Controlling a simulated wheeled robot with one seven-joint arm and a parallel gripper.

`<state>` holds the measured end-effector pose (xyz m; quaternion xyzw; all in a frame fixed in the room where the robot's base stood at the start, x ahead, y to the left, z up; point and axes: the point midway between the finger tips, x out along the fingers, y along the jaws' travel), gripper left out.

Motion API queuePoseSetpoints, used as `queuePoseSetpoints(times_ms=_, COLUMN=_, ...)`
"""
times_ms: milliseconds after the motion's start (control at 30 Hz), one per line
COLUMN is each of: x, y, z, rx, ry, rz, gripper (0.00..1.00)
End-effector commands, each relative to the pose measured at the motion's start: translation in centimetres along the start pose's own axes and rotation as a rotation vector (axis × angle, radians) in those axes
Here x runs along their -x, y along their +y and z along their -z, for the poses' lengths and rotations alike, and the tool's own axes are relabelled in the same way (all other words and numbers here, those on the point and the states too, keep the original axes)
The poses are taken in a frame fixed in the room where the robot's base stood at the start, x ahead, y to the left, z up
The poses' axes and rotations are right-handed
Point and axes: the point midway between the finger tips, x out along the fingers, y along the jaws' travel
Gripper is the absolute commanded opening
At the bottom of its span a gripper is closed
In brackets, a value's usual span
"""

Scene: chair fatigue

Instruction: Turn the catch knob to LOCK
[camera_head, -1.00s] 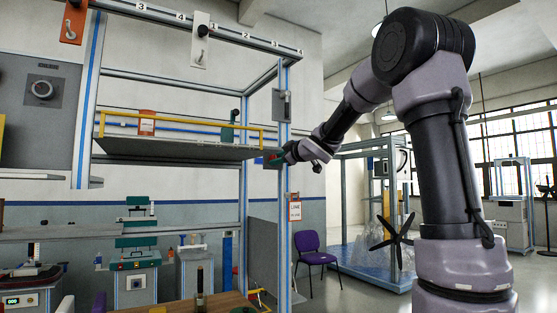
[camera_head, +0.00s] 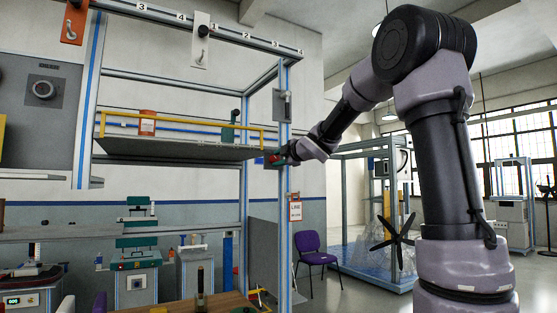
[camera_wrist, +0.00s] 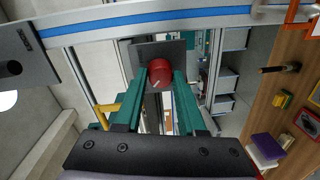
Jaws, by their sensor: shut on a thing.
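The catch knob is a round red knob (camera_wrist: 160,72) with a pale line on its face. It stands in front of a dark grey plate (camera_wrist: 174,50) fixed at the frame's post. My gripper (camera_wrist: 159,86) has its green fingers shut on the knob, one on each side, in the wrist view. In the head view my gripper (camera_head: 279,158) reaches the post at shelf height, and a little of the red knob (camera_head: 272,159) shows there. No LOCK lettering is legible, so I cannot tell which setting the line points to.
The metal frame's post (camera_head: 285,205) carries a grey lever box (camera_head: 282,106) above the knob and a hanging tag (camera_head: 295,208) below. A grey shelf (camera_head: 165,150) with a yellow rail runs left. A purple chair (camera_head: 317,250) stands on the floor behind.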

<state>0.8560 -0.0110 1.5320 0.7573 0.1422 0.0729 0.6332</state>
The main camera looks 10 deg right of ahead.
Motion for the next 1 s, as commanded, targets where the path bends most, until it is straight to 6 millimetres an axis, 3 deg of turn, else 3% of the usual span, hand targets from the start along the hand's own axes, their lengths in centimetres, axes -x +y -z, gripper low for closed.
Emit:
queuePoseSetpoints(times_ms=400, x=0.0, y=-0.2, z=0.0, rx=0.008, ry=-0.001, rz=0.003, gripper=0.00)
queuePoseSetpoints(times_ms=433, x=0.0, y=-0.2, z=0.0, rx=0.008, ry=-0.001, rz=0.003, gripper=0.43)
queuePoseSetpoints(times_ms=500, x=0.0, y=-0.2, z=0.0, rx=0.008, ry=-0.001, rz=0.003, gripper=0.69)
queuePoseSetpoints(times_ms=833, x=0.1, y=-0.1, z=0.0, rx=0.007, ry=-0.001, rz=0.001, gripper=0.69)
queuePoseSetpoints(times_ms=1000, x=1.9, y=0.0, z=0.0, rx=0.009, ry=-0.002, rz=0.000, gripper=0.69)
